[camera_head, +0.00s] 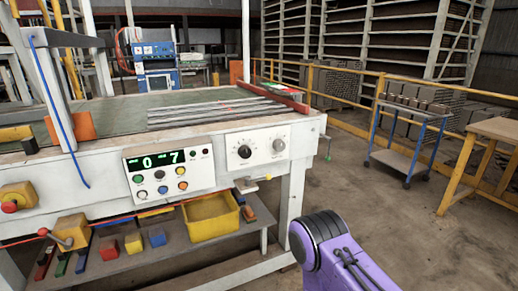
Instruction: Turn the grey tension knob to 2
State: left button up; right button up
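The grey tension knob (279,145) is the right one of two knobs on a white panel (261,157) on the front of the machine. A ring of small marks surrounds it, but its numbers and the knob's pointer are too small to read. A black knob (245,151) sits to its left on the same panel. A purple and black arm part of mine stands at the lower right, below the panel and apart from the knob. Neither gripper's fingers show.
A control box (168,172) with green digits reading 0 and 7 and several coloured buttons is left of the knob panel. A yellow bin (210,216) sits on the lower shelf. Floor is open right of the machine.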

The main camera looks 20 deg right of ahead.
aim_at(278, 145)
jog(key=z, duration=0.5)
jog(key=k, duration=0.65)
jog(key=z, duration=1.1)
jog(key=i, duration=0.55)
jog(key=z, duration=0.7)
jog(key=i, duration=0.9)
jog(key=u, duration=0.55)
jog(key=i, duration=0.65)
jog(key=u, duration=0.75)
